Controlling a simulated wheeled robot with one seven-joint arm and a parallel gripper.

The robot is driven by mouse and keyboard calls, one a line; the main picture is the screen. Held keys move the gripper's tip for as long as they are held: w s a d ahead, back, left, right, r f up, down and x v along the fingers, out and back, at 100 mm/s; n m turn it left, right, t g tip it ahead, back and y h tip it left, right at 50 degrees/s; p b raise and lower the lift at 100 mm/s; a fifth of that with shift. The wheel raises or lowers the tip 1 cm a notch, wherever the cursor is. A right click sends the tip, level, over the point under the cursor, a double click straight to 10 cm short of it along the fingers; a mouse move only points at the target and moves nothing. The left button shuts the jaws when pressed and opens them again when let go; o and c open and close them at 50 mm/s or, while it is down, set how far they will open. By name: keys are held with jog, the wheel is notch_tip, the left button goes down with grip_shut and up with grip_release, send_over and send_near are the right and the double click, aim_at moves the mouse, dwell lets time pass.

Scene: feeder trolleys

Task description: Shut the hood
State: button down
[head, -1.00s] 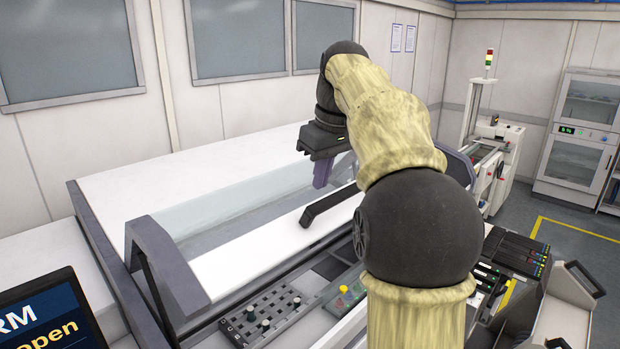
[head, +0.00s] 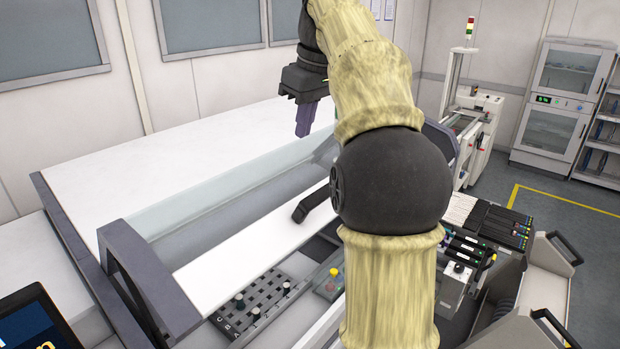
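The hood is a long cover with a white front panel (head: 240,256), a clear window strip (head: 215,205) and grey end pieces (head: 150,275). It stands raised, with a gap under its front edge where the machine's inside shows. A dark handle (head: 315,200) sticks out from the white panel, its right end hidden behind my arm. My gripper (head: 304,122), with purple fingers pointing down, is above and behind the handle, apart from it, over the back of the hood. The fingers overlap in this view, so their gap cannot be made out. Nothing shows held in them.
Below the hood lies a dark board with knobs (head: 258,305). Black feeders (head: 490,222) and a grey trolley (head: 545,285) stand at the right. A screen (head: 35,322) is at the lower left. Floor is free beyond the trolley, near the cabinet (head: 560,105).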

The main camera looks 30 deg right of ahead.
jog(key=p, duration=0.1)
send_over(297, 199)
jog(key=x, duration=0.3)
jog(key=s+x, duration=0.1)
jog(key=x, duration=0.2)
jog(key=s+x, duration=0.1)
jog(key=x, duration=0.2)
jog(key=shift+d+f, duration=0.4)
jog(key=shift+f, duration=0.1)
jog(key=s+p, duration=0.1)
jog(key=s+d+f, duration=0.1)
jog(key=shift+s+d+f+p, duration=0.1)
jog(key=shift+s+f+p, duration=0.05)
jog(key=shift+s+p, duration=0.25)
jog(key=shift+s+d+f, duration=0.1)
jog(key=shift+s+f, duration=0.1)
jog(key=shift+f, duration=0.1)
jog(key=shift+f, duration=0.15)
